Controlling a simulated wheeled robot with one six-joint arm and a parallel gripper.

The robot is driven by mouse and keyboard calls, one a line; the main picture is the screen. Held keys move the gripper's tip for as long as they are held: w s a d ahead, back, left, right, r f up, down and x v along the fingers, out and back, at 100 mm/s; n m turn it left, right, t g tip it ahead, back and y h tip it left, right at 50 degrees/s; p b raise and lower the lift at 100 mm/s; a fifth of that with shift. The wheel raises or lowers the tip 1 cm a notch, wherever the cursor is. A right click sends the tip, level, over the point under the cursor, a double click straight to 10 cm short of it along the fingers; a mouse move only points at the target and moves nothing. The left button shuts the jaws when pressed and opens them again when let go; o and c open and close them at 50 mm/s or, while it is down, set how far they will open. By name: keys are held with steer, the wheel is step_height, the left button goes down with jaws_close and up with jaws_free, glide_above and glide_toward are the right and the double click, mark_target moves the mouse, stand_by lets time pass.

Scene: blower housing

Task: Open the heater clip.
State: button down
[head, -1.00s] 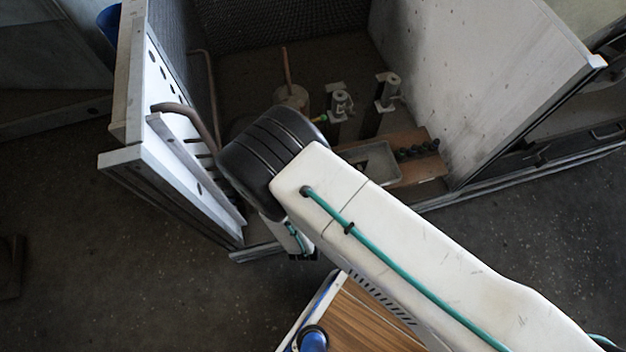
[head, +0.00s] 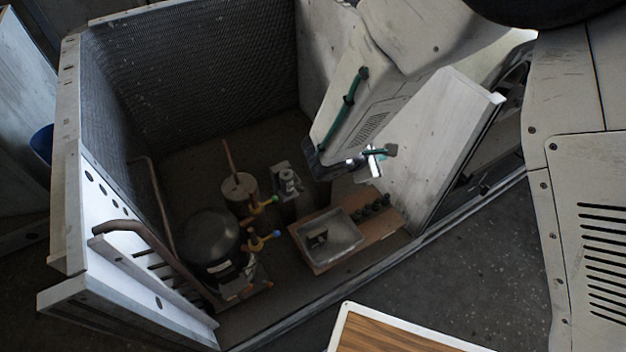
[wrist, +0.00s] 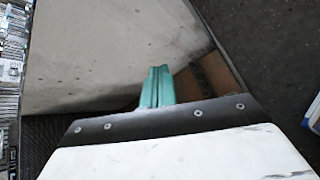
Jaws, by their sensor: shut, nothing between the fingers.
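My gripper (head: 388,151) is inside the housing at its right side, near the pale side panel. Its green fingers show together and empty in the wrist view (wrist: 158,86). I cannot pick out the heater clip for certain in either view. A black compressor (head: 208,238) stands at the left of the housing floor, with small fittings at its base. A post with a metal fitting on top (head: 287,182) stands left of my arm. A second such post is mostly hidden by my wrist.
A board (head: 388,208) carries a metal tray (head: 334,236) and several black knobs (head: 372,209). Valves with brass-coloured bodies (head: 262,242) sit right of the compressor. Mesh (head: 200,70) lines the back. A bent pipe (head: 130,230) rises at left. The pale side panel (head: 436,135) stands close.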

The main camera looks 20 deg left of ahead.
steer(key=s+d+r+m+g+h, duration=0.1)
steer(key=s+d+r+m+g, duration=0.15)
steer(key=d+r+m, duration=0.6)
steer(key=s+d+r+m+g+h, duration=0.1)
steer(key=s+d+r+m+g, duration=0.2)
steer(key=d+r, duration=0.95)
steer(key=s+d+r+m+g+y, duration=0.1)
steer(key=s+d+m+y, duration=0.1)
steer(key=s, duration=0.5)
steer(key=s+d+r+m+y, duration=0.2)
steer(key=s+d+m+y, duration=0.1)
steer(key=s, duration=0.4)
steer(key=s+d+r+m+g+y, duration=0.1)
steer(key=s+d+r+m+y, duration=0.1)
steer(key=s+d+m, duration=0.3)
steer(key=shift+s+m+g, duration=0.35)
steer(key=shift+s+m, duration=0.4)
steer(key=shift+s, duration=0.2)
